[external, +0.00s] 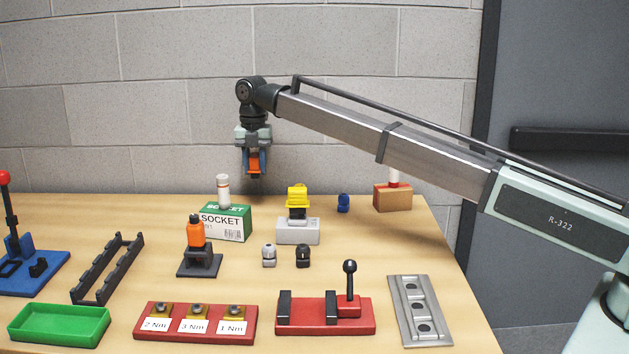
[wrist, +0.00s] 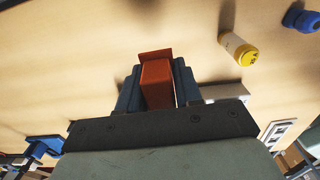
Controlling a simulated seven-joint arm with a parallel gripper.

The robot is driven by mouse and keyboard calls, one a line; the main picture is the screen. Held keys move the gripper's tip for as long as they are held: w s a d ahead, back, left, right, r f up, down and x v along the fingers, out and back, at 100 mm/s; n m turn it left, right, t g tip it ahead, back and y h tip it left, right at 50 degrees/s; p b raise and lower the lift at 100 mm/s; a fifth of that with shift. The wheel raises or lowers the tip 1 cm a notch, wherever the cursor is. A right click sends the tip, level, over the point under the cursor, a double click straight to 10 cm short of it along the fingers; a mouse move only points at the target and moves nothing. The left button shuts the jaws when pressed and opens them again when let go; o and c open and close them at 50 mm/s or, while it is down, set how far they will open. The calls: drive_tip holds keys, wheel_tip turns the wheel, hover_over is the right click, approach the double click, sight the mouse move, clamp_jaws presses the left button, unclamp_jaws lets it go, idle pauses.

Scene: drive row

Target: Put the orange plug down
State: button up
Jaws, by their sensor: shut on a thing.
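The orange plug (external: 254,162) is held in my gripper (external: 253,168), high above the back of the table near the wall. In the wrist view the plug (wrist: 156,82) sits between the two blue fingers of my gripper (wrist: 158,92), its flanged end pointing away from the palm. My gripper points down and is shut on the plug. The plug is clear of the tabletop; its part near the palm is hidden.
Below stand a green SOCKET box (external: 226,222) with a white cylinder on top and a grey block (external: 298,231) carrying a yellow piece. A black stand (external: 199,262) holds an orange-bodied item. Bare wood (external: 150,215) lies at the back left.

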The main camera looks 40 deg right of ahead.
sight(257, 210)
drive_tip(key=shift+f, duration=5)
drive_tip(key=shift+f, duration=0.15)
drive_tip(key=o, duration=1)
drive_tip(key=shift+o, duration=0.2)
wheel_tip(257, 210, up, 12)
drive_tip(key=shift+f, duration=0.15)
drive_tip(key=shift+r, duration=0.35)
drive_tip(key=shift+s, duration=0.1)
